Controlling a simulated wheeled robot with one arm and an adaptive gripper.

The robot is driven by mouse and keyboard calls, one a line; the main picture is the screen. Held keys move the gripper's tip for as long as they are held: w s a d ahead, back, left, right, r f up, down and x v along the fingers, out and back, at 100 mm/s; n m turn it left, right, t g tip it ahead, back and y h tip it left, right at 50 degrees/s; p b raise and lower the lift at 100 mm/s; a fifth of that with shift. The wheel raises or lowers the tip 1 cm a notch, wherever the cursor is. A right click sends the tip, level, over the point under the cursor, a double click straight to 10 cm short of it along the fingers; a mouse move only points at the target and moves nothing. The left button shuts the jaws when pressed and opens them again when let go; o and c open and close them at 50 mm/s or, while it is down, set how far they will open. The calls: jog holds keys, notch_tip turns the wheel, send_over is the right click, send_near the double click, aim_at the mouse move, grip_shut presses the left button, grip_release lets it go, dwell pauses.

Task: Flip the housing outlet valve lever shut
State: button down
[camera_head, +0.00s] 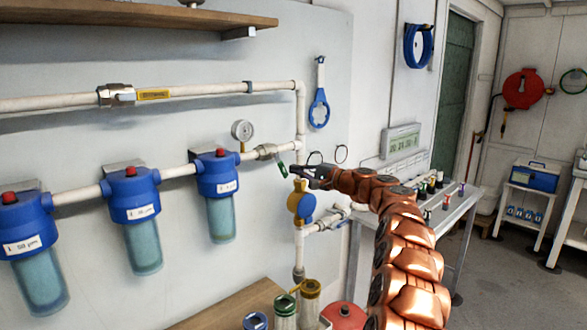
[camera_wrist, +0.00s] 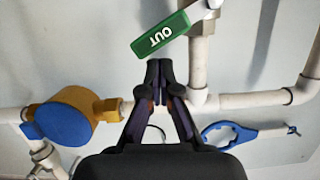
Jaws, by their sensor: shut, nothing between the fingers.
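The housing outlet valve (camera_head: 266,152) sits on the white pipe just right of the third filter housing. Its green lever (camera_head: 283,169) slants down and to the right in the head view, at an angle to the pipe. In the wrist view the green lever (camera_wrist: 160,34), marked OUT, slants across the top, joined to the valve body (camera_wrist: 203,38) at right. My gripper (camera_head: 295,170) is shut and empty, with its tips close beside the lever's free end. In the wrist view my gripper's tips (camera_wrist: 159,68) are just below the lever, with a small gap showing.
A brass-and-blue fitting (camera_head: 301,203) is on the vertical pipe just below my gripper. A pressure gauge (camera_head: 242,131) stands left of the valve. Blue filter housings (camera_head: 217,176) line the wall. A blue wrench (camera_head: 319,107) hangs above. A bench (camera_head: 455,215) stands right.

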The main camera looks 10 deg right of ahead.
jog(key=b+v, duration=0.4)
jog(key=v, duration=0.6)
jog(key=shift+d+r, duration=0.2)
jog(key=shift+d, duration=0.2)
